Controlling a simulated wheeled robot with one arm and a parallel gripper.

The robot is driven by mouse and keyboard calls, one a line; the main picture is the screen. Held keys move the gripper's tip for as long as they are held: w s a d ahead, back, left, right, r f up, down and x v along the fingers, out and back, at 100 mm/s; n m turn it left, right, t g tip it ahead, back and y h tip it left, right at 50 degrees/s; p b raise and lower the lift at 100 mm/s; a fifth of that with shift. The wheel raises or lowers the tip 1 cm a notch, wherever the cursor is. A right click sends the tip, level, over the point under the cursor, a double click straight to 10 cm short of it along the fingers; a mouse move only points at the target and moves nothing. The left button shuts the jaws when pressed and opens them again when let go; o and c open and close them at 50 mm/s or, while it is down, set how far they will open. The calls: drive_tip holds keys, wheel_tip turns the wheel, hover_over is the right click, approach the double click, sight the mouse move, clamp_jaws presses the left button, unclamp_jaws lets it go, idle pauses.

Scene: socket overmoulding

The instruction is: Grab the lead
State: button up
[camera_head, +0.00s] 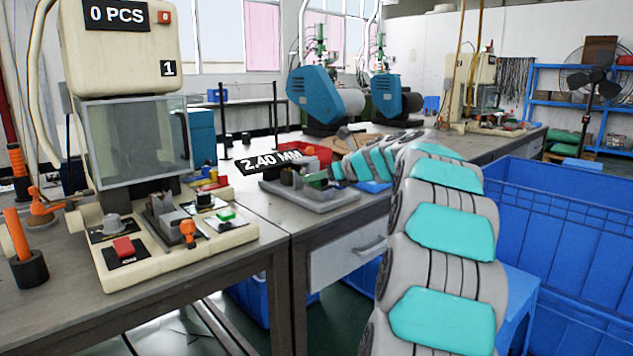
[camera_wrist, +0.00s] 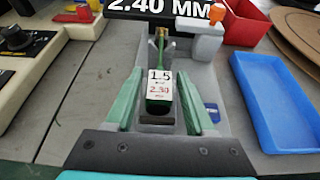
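My gripper (camera_wrist: 158,82) is open at the grey measuring fixture (camera_wrist: 208,72), its two green fingers spread apart. Between the fingers is a dark green block with a white label (camera_wrist: 160,84) reading 1.5 and 2.30; a visible gap separates it from each finger. A small brass-coloured piece (camera_wrist: 161,32) stands upright beyond the block; I cannot tell whether it belongs to the lead.
A blue tray (camera_wrist: 275,112) lies close to the right of the fixture. A red bin (camera_wrist: 243,24) stands behind it. At left, the cream moulding machine (camera_head: 118,45) shows 0 PCS, with control buttons on its base. Bare bench (camera_head: 262,212) lies between machine and fixture.

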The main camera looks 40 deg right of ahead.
clamp_jaws()
idle(0.3)
drive_tip(key=shift+r, duration=0.1)
